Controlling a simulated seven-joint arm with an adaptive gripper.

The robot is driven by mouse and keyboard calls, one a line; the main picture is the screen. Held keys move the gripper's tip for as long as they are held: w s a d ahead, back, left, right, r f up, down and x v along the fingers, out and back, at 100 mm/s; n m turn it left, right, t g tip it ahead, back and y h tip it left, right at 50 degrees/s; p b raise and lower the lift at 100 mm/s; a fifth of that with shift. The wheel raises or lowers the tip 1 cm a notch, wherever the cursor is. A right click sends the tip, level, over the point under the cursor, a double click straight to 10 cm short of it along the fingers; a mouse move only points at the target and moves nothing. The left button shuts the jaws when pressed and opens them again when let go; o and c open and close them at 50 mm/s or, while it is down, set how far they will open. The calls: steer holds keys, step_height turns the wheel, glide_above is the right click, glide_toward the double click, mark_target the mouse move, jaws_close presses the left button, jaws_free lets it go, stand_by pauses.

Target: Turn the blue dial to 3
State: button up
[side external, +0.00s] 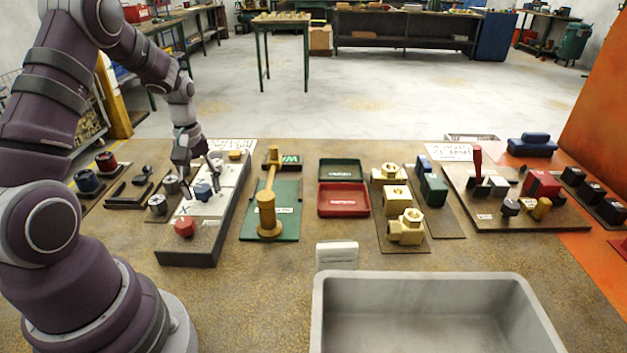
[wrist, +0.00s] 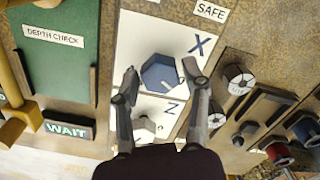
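The blue dial (wrist: 158,74) is a faceted knob on a white plate marked X in the wrist view. A small light mark shows near its right lower edge. It also shows in the side external view (side external: 203,192), on the sloped control panel (side external: 205,236). My gripper (wrist: 160,68) is open, with one finger on each side of the dial in the wrist view. In the side external view my gripper (side external: 199,169) is just above and behind the dial. I cannot tell whether the fingers touch it. No number 3 is readable.
A grey knob (wrist: 144,128) on the Z plate lies close to the fingers. A red knob (side external: 185,227) is at the panel's near end. A green stand with a brass lever (side external: 268,215) stands right of the panel. A grey bin (side external: 318,310) is in front.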

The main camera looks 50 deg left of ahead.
jaws_close()
steer(key=shift+m, duration=0.4)
steer(key=m, duration=0.8)
steer(key=shift+m, duration=0.3)
steer(key=m, duration=0.4)
steer(key=shift+m, duration=2.1)
